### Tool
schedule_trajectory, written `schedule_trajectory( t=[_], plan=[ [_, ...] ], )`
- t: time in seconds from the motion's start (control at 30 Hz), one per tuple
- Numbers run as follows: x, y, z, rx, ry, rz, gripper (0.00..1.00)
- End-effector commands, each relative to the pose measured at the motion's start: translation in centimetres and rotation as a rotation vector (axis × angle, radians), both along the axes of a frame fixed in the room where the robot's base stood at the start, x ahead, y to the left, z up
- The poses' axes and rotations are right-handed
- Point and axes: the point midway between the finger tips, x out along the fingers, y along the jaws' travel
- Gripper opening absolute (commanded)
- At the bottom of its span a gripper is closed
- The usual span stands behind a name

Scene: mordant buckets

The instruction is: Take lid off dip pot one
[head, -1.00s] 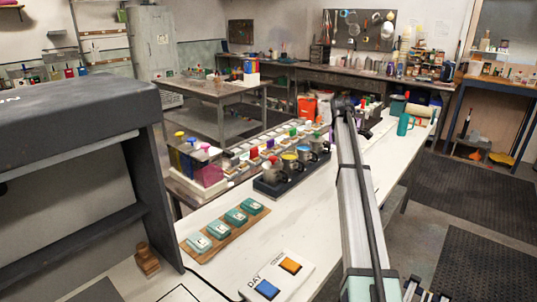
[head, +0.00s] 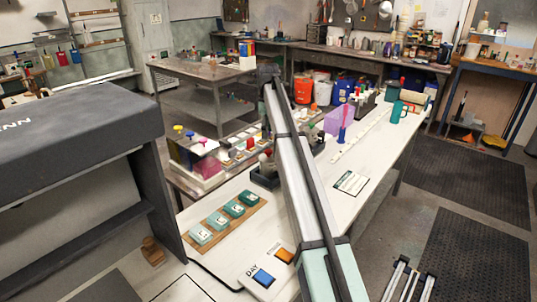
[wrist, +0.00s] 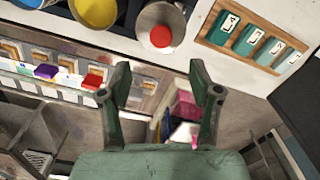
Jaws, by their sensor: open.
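In the wrist view a metal pot with a red-knobbed lid (wrist: 160,35) stands at the top middle. A pot with a yellow top (wrist: 94,10) is to its left, and part of another pot (wrist: 35,2) shows at the top edge. I cannot read which is dip pot one. My gripper (wrist: 160,82) is open and empty, its fingertips apart from and below the red-knobbed pot in the picture. In the head view my arm hides most of the pots in their dark tray (head: 262,180), and my gripper cannot be made out.
A wooden board with several teal labelled blocks (head: 231,209) lies beside the pot tray. A panel with blue and orange buttons (head: 272,266) is at the front. The bench right of my arm (head: 345,215) is mostly clear.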

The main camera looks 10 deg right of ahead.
Motion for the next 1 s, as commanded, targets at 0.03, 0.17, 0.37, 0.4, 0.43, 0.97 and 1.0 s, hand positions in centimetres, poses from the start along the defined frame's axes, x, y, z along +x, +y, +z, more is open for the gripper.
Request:
schedule_trajectory(
  t=[0.03, 0.17, 0.37, 0.4, 0.43, 0.97, 1.0],
  plan=[
    [-0.2, 0.0, -0.8, 0.0, 0.004, 0.0, 0.63],
    [-0.1, 0.0, -2.9, 0.0, 0.002, 0.0, 0.63],
    [0.0, -0.1, -4.4, -0.001, 0.0, 0.0, 0.63],
    [0.0, -0.1, -4.5, -0.001, 0.0, 0.0, 0.63],
    [0.0, -0.1, -4.6, -0.001, 0.0, 0.0, 0.63],
    [-0.4, -0.3, -9.5, 0.0, 0.0, 0.0, 0.63],
    [-0.4, -0.3, -9.6, 0.0, -0.001, 0.0, 0.63]
  ],
)
